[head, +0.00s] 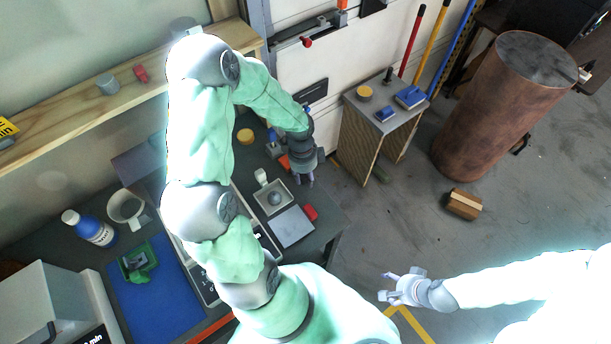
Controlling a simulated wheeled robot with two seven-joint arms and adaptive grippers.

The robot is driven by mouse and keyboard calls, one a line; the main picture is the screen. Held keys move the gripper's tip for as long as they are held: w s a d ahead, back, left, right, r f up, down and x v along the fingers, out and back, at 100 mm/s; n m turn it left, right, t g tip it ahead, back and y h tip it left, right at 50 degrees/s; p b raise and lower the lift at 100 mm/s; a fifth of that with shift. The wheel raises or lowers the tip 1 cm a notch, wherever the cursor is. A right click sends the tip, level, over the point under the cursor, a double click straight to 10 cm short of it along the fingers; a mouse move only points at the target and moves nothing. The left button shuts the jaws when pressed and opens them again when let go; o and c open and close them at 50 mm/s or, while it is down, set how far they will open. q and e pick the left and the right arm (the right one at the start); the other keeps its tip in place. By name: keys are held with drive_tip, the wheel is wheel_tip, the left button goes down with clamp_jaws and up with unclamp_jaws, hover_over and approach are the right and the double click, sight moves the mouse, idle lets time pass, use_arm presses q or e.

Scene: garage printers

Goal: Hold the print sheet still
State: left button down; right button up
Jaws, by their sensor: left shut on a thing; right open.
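A flat pale grey square (291,227), which looks like the print sheet, lies on the dark workbench (335,214) near its right edge. My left gripper (304,182) points down above it in the picture, beside a white tray (266,208) holding a grey round thing (274,198). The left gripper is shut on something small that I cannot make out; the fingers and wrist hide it. I see no contact between this gripper and the grey square. My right gripper (386,286) is open and empty over the floor, away from the bench.
A blue mat (165,312), a green device (139,262), a mug (126,207) and a blue bottle (88,228) are at left. A small stand (372,135) and a copper drum (500,108) stand beyond.

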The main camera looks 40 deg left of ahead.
use_arm(q)
drive_tip(key=shift+f+b, duration=0.3)
drive_tip(key=shift+f, duration=0.25)
idle(0.9)
drive_tip(key=c, duration=0.8)
unclamp_jaws()
drive_tip(key=shift+r, duration=0.15)
drive_tip(key=shift+w+a+r+p, duration=0.1)
drive_tip(key=shift+a+r+p, duration=0.1)
drive_tip(key=shift+r+p, duration=1.25)
drive_tip(key=shift+a+r+p, duration=0.15)
drive_tip(key=shift+r+p, duration=1.25)
drive_tip(key=shift+p, duration=0.05)
